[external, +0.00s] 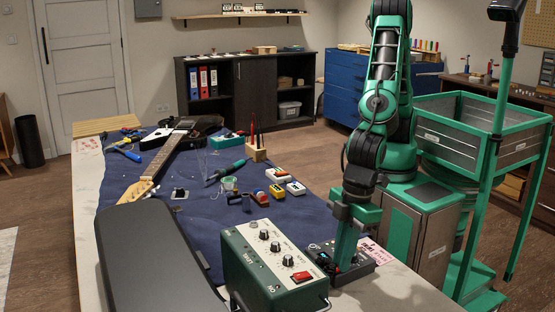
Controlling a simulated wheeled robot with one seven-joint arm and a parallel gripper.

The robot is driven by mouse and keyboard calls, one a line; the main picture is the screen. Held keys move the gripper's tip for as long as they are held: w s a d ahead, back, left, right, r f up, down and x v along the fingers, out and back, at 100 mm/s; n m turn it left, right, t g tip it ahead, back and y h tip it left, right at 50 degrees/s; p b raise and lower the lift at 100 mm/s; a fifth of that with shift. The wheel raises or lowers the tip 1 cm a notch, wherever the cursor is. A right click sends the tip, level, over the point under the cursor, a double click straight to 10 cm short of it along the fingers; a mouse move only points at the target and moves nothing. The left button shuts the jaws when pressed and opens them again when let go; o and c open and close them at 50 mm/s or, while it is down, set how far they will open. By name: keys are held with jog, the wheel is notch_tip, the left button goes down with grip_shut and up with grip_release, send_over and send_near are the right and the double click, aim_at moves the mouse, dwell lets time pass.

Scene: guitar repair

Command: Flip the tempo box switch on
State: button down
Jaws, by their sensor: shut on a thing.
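A green box (262,271) with several black knobs and a red rocker switch (303,277) on its sloped top stands at the front of the table. A smaller dark box (377,254) with small controls lies just right of it. I cannot read which one is the tempo box. My gripper (345,262) points straight down onto the dark box, right of the green box and apart from the red switch. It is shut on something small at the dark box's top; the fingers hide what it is.
A dark case (160,262) lies along the table's left front. A guitar (170,150), small pedals (278,191), a green-handled tool (236,166) and a wooden tool block (255,153) lie on the blue mat (185,225). The front right tabletop (395,290) is bare.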

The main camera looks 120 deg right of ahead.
jog(key=shift+w+g, duration=0.15)
jog(key=shift+g, duration=0.35)
jog(key=c, duration=1.8)
grip_release()
jog(key=shift+o, duration=0.2)
notch_tip(320, 180, up, 11)
jog(key=shift+s, duration=0.3)
jog(key=shift+f, duration=0.1)
